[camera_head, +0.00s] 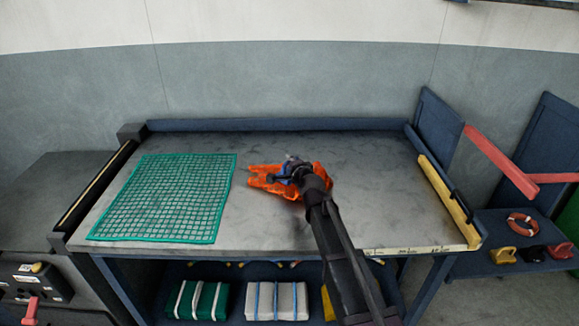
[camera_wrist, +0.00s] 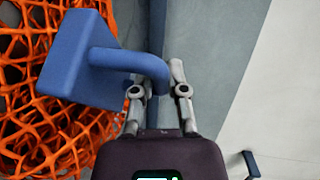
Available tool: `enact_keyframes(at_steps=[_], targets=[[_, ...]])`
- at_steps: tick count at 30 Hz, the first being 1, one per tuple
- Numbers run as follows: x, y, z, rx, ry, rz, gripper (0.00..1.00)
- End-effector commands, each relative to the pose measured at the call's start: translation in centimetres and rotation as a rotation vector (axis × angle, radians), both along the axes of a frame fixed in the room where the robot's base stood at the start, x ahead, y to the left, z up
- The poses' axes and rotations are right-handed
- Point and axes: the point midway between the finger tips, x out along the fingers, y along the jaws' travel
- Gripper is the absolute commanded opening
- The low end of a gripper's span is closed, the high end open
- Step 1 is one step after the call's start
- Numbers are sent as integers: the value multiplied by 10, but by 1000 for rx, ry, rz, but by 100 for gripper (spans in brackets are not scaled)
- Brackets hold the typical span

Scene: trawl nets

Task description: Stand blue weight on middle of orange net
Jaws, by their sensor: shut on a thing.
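The blue weight (camera_wrist: 85,60) has a block-shaped body and a curved handle. My gripper (camera_wrist: 158,75) is shut on the handle in the wrist view. In the head view my gripper (camera_head: 292,165) is over the orange net (camera_head: 318,172), and the weight (camera_head: 283,171) shows only as a small blue patch beside it. The orange net (camera_wrist: 30,110) lies bunched on the table and fills the left of the wrist view behind the weight. I cannot tell whether the weight touches the net. My arm and gripper hide part of the net.
A green net (camera_head: 165,197) lies flat on the left of the table (camera_head: 265,230). A yellow ruler strip (camera_head: 447,200) runs along the right edge. Bare tabletop surrounds the orange net. Folded nets (camera_head: 277,301) sit on the shelf below. A side shelf at right holds yellow, black and red weights (camera_head: 503,254).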

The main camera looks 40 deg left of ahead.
Motion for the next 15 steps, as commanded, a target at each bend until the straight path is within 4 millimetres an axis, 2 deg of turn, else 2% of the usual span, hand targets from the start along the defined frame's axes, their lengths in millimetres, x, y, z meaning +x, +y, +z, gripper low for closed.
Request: enact_keyframes(at_steps=[4, 15], targets=[[12, 11, -1, 2, -1, -2, 0], [15, 13, -1, 2, -1, -3, 0]])
